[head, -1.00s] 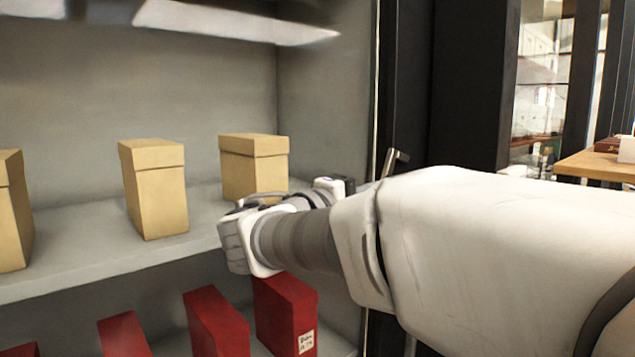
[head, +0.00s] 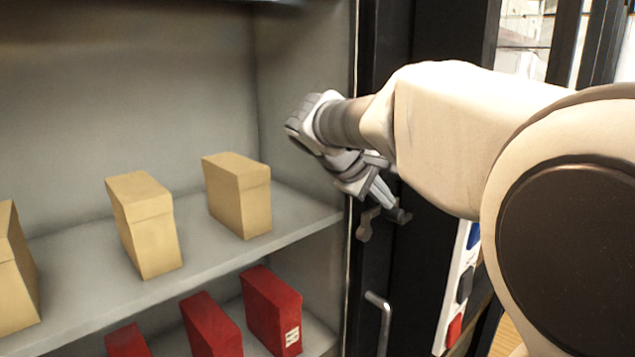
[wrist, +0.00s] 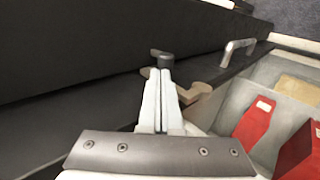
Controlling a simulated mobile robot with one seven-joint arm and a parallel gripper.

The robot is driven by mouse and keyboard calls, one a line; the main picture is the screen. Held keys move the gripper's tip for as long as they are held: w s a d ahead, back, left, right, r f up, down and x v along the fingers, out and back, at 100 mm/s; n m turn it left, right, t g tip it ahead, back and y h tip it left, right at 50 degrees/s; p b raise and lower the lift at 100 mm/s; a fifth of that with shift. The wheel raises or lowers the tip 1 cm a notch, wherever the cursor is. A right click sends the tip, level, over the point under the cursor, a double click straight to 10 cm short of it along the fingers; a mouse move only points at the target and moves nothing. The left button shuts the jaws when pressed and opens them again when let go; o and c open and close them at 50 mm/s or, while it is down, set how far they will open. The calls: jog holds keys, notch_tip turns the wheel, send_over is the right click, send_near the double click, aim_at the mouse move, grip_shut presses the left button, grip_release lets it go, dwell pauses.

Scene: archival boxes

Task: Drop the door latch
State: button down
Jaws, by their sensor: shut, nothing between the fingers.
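The door latch (head: 366,223) is a small grey-brown metal lever on the dark upright at the right edge of the shelving. In the wrist view the tips of my gripper (wrist: 160,72) are close to the knob. I cannot tell whether they touch it. My fingers hide part of the latch.
A bar handle (head: 380,318) sits lower on the dark upright; the wrist view shows it too (wrist: 236,48). Tan boxes (head: 240,195) stand on the grey shelf (head: 310,215), with red boxes (head: 272,310) below. A dark panel (wrist: 90,45) fills the wrist view's upper left.

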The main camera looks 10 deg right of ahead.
jog(key=shift+w+d+f, duration=0.3)
jog(key=shift+w+d, duration=0.25)
jog(key=shift+d, duration=0.3)
jog(key=shift+d+f, duration=0.1)
jog(key=s+a+r+p, duration=0.1)
jog(key=s+a+r, duration=0.1)
jog(key=r, duration=0.4)
jog(key=s+a+r+p, duration=0.1)
jog(key=a+r, duration=0.2)
jog(key=r, duration=0.3)
jog(key=shift+s+a+r, duration=0.2)
jog(key=shift+s+r, duration=0.15)
jog(key=shift+r, duration=0.05)
jog(key=shift+s, duration=0.1)
jog(key=s+a+f+m+y+b, duration=0.1)
jog(key=s+a+f+m+y, duration=0.1)
jog(key=s+f, duration=0.9)
jog(key=s+a+f+m+y+b, duration=0.1)
jog(key=s+f+m+y, duration=0.4)
jog(key=s+f, duration=0.7)
jog(key=shift+s+a+f+y, duration=0.25)
jog(key=shift+s+a+y, duration=0.15)
jog(key=shift+s, duration=0.3)
